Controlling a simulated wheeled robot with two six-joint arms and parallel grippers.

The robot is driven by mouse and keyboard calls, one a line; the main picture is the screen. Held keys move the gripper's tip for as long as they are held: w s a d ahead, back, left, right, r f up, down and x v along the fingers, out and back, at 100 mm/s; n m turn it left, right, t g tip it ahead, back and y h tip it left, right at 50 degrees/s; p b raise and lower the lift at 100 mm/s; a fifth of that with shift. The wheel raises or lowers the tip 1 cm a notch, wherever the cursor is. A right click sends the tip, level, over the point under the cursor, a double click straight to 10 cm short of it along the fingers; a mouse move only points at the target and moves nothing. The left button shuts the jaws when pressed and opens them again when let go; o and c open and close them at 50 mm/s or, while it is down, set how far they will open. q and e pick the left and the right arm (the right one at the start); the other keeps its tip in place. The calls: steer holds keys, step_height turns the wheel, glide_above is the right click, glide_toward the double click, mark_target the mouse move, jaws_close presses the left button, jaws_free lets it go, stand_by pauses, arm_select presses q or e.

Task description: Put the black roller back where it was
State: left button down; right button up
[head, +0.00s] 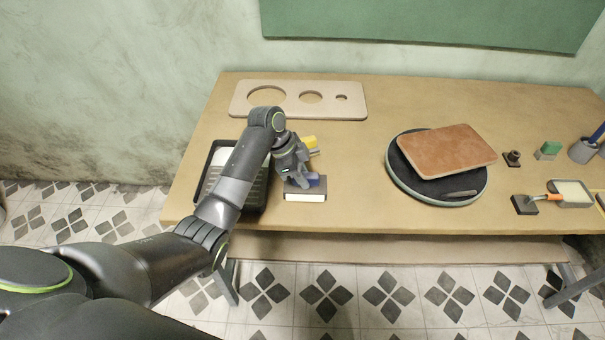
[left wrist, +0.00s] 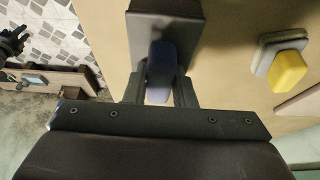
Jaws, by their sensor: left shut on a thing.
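My left gripper (head: 304,180) is low over the table's left part, shut on a blue grip (head: 316,181). In the left wrist view the blue grip (left wrist: 162,62) sits between the fingers of my left gripper (left wrist: 160,88). The grip meets a dark block (left wrist: 165,28), whose pale front face shows in the head view (head: 305,197). I cannot tell whether the block touches the table. A black piece (head: 524,205) with an orange handle lies at the right; I cannot tell which thing is the black roller. My right gripper is not in view.
A black ribbed tray (head: 249,200) stands left of the gripper, partly hidden by my arm. A yellow-topped block (head: 309,142) is close behind it. A board with holes (head: 350,105) lies behind. A round dark tray (head: 460,198) carries a brown board (head: 447,149). The table's middle is clear.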

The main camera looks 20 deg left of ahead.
arm_select(q)
steer(key=shift+f, duration=0.1)
steer(key=shift+f, duration=0.1)
steer(key=shift+s+f, duration=0.3)
steer(key=shift+f, duration=0.05)
steer(key=c, duration=1.2)
jaws_free()
steer(key=shift+s+f, duration=0.1)
steer(key=shift+f, duration=0.05)
steer(key=shift+r, duration=0.3)
steer(key=w+b+v, duration=0.1)
steer(key=b+v, duration=0.1)
steer(key=v, duration=1)
steer(key=shift+r, duration=0.5)
